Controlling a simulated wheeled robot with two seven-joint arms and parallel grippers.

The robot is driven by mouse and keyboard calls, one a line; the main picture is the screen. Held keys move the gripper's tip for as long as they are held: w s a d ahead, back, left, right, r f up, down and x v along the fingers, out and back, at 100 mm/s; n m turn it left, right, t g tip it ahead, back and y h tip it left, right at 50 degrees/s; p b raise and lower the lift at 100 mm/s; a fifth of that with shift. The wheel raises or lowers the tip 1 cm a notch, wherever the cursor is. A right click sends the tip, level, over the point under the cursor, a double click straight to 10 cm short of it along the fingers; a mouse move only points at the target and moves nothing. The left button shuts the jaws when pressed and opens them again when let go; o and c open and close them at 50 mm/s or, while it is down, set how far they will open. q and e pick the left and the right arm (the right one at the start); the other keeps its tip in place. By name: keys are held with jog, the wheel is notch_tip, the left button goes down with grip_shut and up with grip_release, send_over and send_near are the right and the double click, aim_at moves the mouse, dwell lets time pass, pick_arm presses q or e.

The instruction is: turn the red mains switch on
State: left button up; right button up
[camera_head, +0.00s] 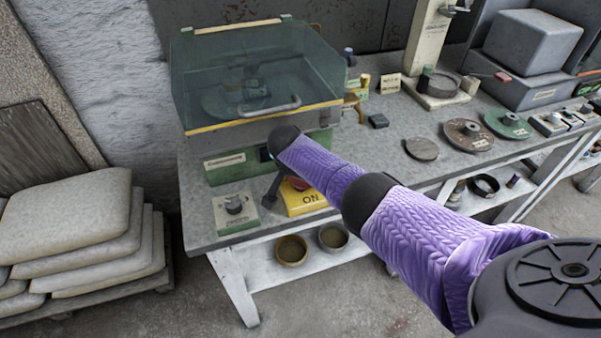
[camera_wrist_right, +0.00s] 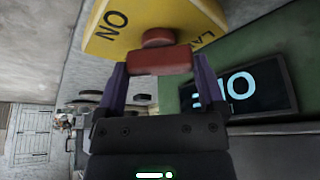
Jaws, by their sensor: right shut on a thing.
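The red mains switch (camera_wrist_right: 160,61) is a red bar handle on a short round stem, on a yellow plate (camera_wrist_right: 165,12) marked ON, with a second word partly hidden. In the head view a bit of the red switch (camera_head: 298,184) shows above the yellow box (camera_head: 306,203), mostly covered by my right arm. My right gripper (camera_wrist_right: 160,68) is shut on the red handle, one purple finger at each end of it. The handle lies crosswise in the wrist view; which setting it points to I cannot tell. My left gripper is out of view.
A green machine with a glass hood (camera_head: 250,75) stands behind the switch; its dark display (camera_wrist_right: 238,92) shows lit pale blue characters. A plate with a black knob (camera_head: 235,210) lies left of the yellow box. Stacked sacks (camera_head: 70,220) are at left. Discs (camera_head: 468,135) lie on the bench at right.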

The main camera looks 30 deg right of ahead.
jog(key=m+g+b, duration=0.1)
jog(key=m, duration=0.1)
jog(key=shift+w+f+m+h, duration=0.1)
jog(key=shift+f+m+h, duration=0.05)
jog(key=shift+m+h, duration=0.2)
jog(key=m+g+b, duration=0.1)
jog(key=m+b, duration=0.2)
jog(key=shift+w+f+m+b, duration=0.1)
jog(key=shift+m+b, duration=0.15)
jog(key=shift+b, duration=0.15)
jog(key=m+g+b, duration=0.1)
jog(key=m+b, duration=0.1)
jog(key=b, duration=0.1)
jog(key=shift+m, duration=0.3)
jog(key=shift+r+m+g+b, duration=0.3)
jog(key=shift+m, duration=0.1)
jog(key=o, duration=1)
jog(key=shift+c, duration=0.2)
jog(key=p+v, duration=0.3)
jog(key=v, duration=0.7)
